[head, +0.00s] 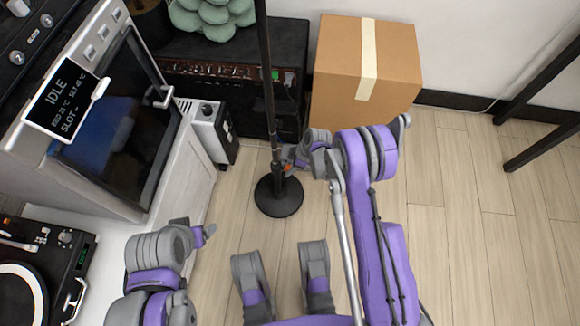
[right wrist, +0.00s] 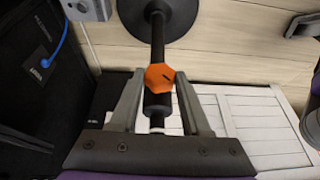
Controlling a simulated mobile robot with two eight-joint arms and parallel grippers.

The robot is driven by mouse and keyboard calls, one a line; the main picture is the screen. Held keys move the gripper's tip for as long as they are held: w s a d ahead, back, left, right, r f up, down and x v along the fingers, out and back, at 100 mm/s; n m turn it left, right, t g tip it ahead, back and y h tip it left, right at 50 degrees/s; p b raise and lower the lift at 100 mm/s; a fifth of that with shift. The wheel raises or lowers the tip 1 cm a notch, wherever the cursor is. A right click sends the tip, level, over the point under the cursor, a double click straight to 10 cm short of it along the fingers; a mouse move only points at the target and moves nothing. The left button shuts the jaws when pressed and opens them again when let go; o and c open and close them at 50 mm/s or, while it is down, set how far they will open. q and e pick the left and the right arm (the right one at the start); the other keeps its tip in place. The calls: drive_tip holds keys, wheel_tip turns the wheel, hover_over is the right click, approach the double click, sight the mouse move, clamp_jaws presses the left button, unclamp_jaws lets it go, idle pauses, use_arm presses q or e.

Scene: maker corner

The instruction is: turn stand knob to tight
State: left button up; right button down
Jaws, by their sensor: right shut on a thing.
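A black stand (head: 268,100) with a thin upright pole and a round base (head: 278,196) stands on the floor in the middle of the head view. In the right wrist view, the orange knob (right wrist: 158,77) on the stand's pole is six-sided with a dark mark on its face. My right gripper (right wrist: 159,82) has its two fingers on either side of the knob and is shut on it. In the head view, my right gripper (head: 290,158) is at the pole above the base, partly hidden by its arm. My left arm shows at the lower left; its fingers cannot be made out clearly.
A cardboard box (head: 340,75) and a black amplifier (head: 215,72) stand behind the stand. A white cabinet with a dark-windowed machine (head: 120,120) and a turntable (head: 45,255) are at left. The wooden floor at right is clear, with dark metal legs (head: 540,148) at its edge.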

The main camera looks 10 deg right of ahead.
drive_tip(key=g, duration=0.2)
drive_tip(key=m+g+y, duration=0.1)
drive_tip(key=g, duration=0.1)
drive_tip(key=shift+w+d+f+y, duration=0.1)
drive_tip(key=shift+w+d+y, duration=0.05)
drive_tip(key=shift+w+y, duration=0.2)
drive_tip(key=shift+w+f+m+g+y, duration=0.15)
drive_tip(key=shift+m+g+y, duration=0.35)
drive_tip(key=shift+g, duration=1.1)
drive_tip(key=shift+c, duration=1.8)
unclamp_jaws()
